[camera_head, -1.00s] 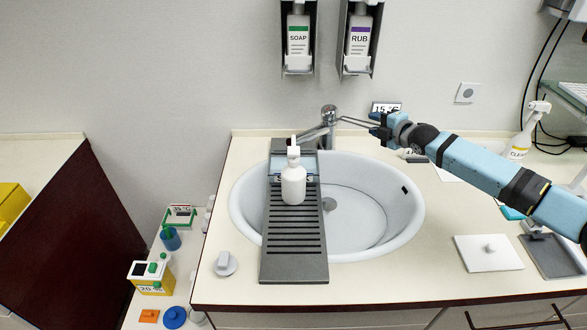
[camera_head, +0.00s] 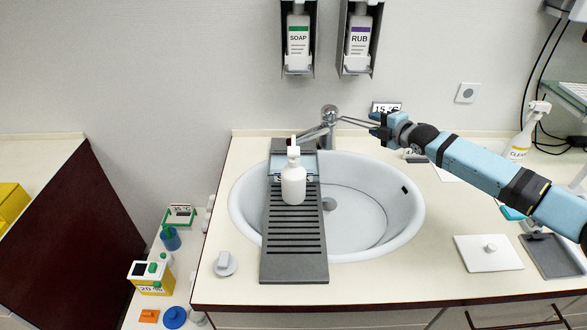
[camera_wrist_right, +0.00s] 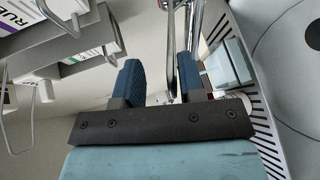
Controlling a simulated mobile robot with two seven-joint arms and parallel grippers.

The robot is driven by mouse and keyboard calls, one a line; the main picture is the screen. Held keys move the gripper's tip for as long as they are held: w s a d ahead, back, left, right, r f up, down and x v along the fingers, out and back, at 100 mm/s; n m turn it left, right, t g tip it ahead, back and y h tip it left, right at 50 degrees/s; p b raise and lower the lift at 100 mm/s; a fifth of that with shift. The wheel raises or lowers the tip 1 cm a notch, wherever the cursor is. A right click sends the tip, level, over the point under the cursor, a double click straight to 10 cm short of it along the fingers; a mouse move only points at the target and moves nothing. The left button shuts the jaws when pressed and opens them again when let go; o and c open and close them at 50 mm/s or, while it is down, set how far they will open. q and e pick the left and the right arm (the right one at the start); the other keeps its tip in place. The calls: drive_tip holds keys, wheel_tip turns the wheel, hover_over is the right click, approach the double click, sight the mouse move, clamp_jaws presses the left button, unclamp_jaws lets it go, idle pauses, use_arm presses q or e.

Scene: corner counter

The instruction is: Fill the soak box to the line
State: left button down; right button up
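A pale blue box (camera_head: 304,163), which looks like the soak box, sits on the dark slotted drain rack (camera_head: 293,265) across the sink, partly hidden behind a white pump bottle (camera_head: 293,186). Its fill line and water level cannot be made out. The chrome tap (camera_head: 329,116) stands behind the sink, its spout toward the box and its long lever pointing right. My right gripper (camera_head: 378,127) is at the lever's far end. In the right wrist view its two blue fingers (camera_wrist_right: 160,82) are apart, with the metal lever (camera_wrist_right: 171,45) seen between them. My left gripper is out of view.
The white sink basin (camera_head: 385,225) is open right of the rack. A white lid (camera_head: 487,253) and grey tray (camera_head: 553,256) lie on the right counter. Soap (camera_head: 298,38) and rub (camera_head: 359,38) dispensers hang above. A small display (camera_head: 386,107) stands behind the gripper.

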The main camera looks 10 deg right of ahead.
drive_tip(key=shift+f, duration=0.1)
idle(0.3)
drive_tip(key=shift+s+d+f+b, duration=0.15)
drive_tip(key=shift+f+b, duration=0.1)
drive_tip(key=shift+f, duration=0.3)
drive_tip(key=shift+s+a+f+b, duration=0.1)
drive_tip(key=shift+s+f+b, duration=0.1)
drive_tip(key=shift+f, duration=0.35)
drive_tip(key=shift+s+d+f+b, duration=0.1)
drive_tip(key=shift+f+b, duration=0.15)
drive_tip(key=shift+f, duration=0.3)
idle(4.5)
drive_tip(key=shift+s+f, duration=0.1)
drive_tip(key=shift+f, duration=0.15)
idle(0.5)
drive_tip(key=p+v, duration=0.4)
drive_tip(key=v, duration=0.4)
idle(0.3)
